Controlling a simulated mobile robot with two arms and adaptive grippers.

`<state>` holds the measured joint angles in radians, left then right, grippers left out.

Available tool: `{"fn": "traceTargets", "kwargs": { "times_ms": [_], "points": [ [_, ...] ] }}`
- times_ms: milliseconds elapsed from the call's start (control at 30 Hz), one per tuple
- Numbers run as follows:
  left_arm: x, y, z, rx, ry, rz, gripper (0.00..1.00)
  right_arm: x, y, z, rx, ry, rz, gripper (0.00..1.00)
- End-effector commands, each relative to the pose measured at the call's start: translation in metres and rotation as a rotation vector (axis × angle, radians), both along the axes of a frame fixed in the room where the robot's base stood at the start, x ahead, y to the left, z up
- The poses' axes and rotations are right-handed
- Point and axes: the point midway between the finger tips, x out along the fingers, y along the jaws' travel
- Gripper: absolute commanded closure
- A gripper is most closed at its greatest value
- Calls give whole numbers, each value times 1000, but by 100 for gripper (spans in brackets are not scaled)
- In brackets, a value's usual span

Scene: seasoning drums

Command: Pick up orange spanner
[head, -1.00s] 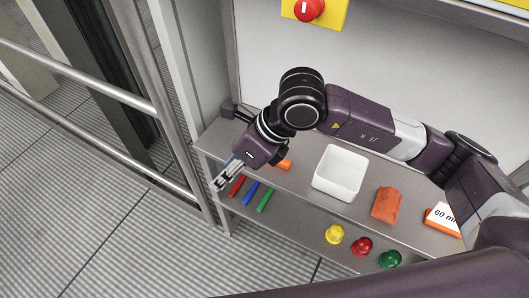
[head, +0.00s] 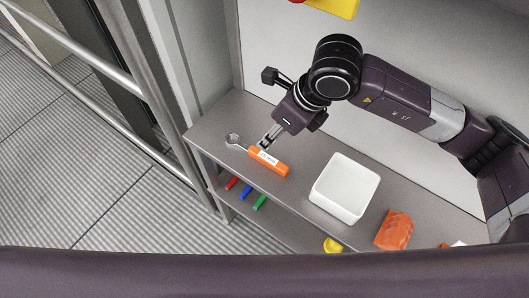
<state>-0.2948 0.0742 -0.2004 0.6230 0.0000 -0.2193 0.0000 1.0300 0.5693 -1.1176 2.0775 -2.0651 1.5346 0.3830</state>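The orange spanner (head: 281,169) lies on the upper grey shelf, left of the white bin. It has an orange handle with a white label and a grey ring end that points left, towards the shelf's corner. My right gripper (head: 265,146) comes in from the right over the shelf, with its fingertips just above the spanner near the label. I cannot tell whether the fingertips touch the spanner or how far apart they are. My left gripper is not in view.
A white square bin (head: 366,212) and an orange packet (head: 394,231) stand on the upper shelf (head: 214,125). Red, blue (head: 246,189) and green sticks and a yellow knob (head: 332,245) show below. A metal railing (head: 90,70) runs at the left.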

Motion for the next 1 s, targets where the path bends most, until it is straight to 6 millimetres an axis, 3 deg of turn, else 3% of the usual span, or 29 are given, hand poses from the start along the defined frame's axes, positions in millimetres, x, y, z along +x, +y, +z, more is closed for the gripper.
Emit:
{"fn": "traceTargets", "kwargs": {
  "times_ms": [100,400,767,1000],
  "points": [
    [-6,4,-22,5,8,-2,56,0,0,-22,0,0,1,61],
    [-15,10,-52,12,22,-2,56,0,1,-51,1,0,0,61],
    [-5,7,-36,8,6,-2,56,7,11,-78,0,4,0,61],
    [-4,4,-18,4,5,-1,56,15,22,-109,0,4,-1,61]
  ]
}}
